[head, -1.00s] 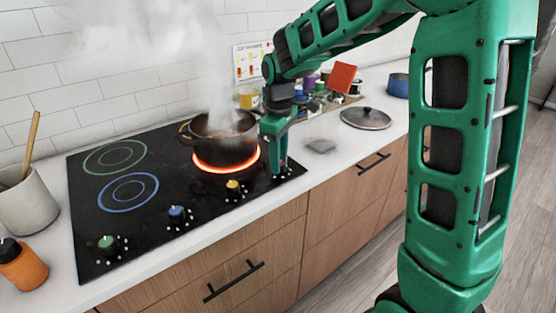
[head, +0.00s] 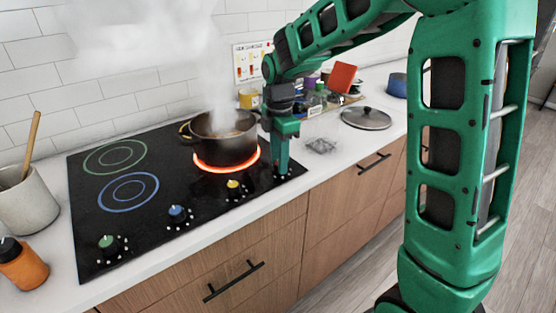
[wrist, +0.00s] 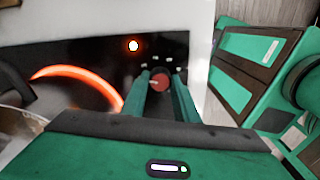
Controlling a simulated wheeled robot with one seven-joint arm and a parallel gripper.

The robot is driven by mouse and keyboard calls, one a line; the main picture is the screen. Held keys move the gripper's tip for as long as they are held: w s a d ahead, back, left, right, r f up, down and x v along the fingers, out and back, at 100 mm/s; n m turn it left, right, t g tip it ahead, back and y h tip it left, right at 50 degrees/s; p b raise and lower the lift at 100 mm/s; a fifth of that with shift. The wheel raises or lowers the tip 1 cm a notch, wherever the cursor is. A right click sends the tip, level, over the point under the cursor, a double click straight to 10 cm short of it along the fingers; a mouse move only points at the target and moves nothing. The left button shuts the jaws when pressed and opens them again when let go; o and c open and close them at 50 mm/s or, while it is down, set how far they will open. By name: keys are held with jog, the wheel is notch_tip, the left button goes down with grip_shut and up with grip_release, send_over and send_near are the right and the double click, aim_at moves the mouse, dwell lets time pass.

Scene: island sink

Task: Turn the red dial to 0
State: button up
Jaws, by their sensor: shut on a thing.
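The red dial (wrist: 159,82) shows in the wrist view at the right end of the black cooktop, between the fingertips of my gripper (wrist: 160,88). My gripper points down and is shut on the dial, with a finger on either side of it. White marks ring the dial, but I cannot read its setting. In the head view my gripper (head: 281,172) stands at the cooktop's front right corner and hides most of the dial. The burner (head: 228,168) behind it glows orange-red under a pot.
The dark steaming pot (head: 222,142) stands close to the left of my gripper. Yellow (head: 233,185), blue (head: 177,212) and green (head: 107,243) dials line the cooktop's front edge. A lid (head: 366,118) lies on the counter to the right.

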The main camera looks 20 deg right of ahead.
jog(key=shift+w+d+r+n, duration=0.1)
jog(key=shift+w+n, duration=0.05)
jog(key=shift+n, duration=0.35)
jog(key=shift+w+d+n, duration=0.1)
jog(key=shift+n, duration=0.4)
jog(key=o, duration=1.1)
jog(key=shift+c, duration=0.2)
jog(key=shift+s+a, duration=0.1)
notch_tip(320, 180, up, 11)
jog(key=shift+f, duration=0.2)
